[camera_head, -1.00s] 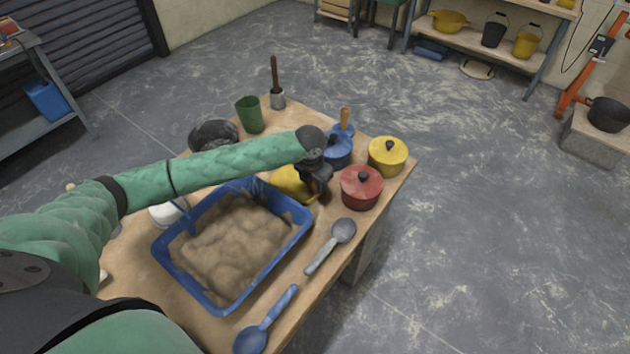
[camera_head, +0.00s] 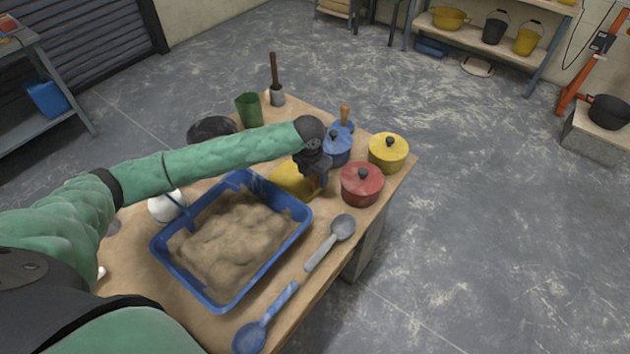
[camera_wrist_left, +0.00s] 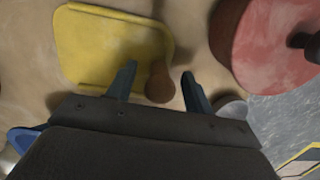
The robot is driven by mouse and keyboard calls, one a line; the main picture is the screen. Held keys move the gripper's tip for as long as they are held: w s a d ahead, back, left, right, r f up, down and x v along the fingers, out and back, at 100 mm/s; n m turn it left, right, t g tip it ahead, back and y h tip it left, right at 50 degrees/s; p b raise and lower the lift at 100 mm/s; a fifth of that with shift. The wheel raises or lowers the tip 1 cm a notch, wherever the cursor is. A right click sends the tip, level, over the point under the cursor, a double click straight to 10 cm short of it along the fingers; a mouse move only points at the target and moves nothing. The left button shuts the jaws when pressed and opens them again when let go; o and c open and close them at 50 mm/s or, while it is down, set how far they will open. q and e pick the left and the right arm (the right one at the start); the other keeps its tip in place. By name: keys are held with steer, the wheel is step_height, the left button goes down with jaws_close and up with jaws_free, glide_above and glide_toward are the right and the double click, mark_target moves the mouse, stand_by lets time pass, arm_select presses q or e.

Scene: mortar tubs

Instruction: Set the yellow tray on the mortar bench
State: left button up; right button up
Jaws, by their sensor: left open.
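The yellow tray (camera_head: 290,181) lies on the wooden mortar bench (camera_head: 312,287), between the blue tub and the red pot. My left arm partly covers it in the head view. In the left wrist view the tray (camera_wrist_left: 110,45) is flat with rounded corners and a raised rim. My left gripper (camera_head: 319,183) is open above the tray's right end. In the wrist view its fingertips (camera_wrist_left: 158,72) are apart, with a brown rounded knob (camera_wrist_left: 160,84) showing between them at the tray's corner. I cannot tell whether they touch it. My right gripper is out of view.
A red lidded pot (camera_head: 361,187) stands close to the right of the gripper. A blue pot (camera_head: 338,150) and a yellow pot (camera_head: 388,152) stand behind. A blue tub (camera_head: 165,255) of mortar fills the bench's middle. A grey spoon (camera_head: 330,241) lies in front.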

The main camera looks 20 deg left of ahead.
arm_select(q)
steer(key=r, duration=0.3)
steer(key=r+b, duration=0.1)
steer(key=r, duration=0.1)
steer(key=s+r+b, duration=0.1)
steer(key=r, duration=0.2)
steer(key=shift+a+r, duration=0.2)
steer(key=shift+r, duration=0.1)
steer(key=shift+r+b, duration=0.3)
steer(key=shift+r, duration=0.3)
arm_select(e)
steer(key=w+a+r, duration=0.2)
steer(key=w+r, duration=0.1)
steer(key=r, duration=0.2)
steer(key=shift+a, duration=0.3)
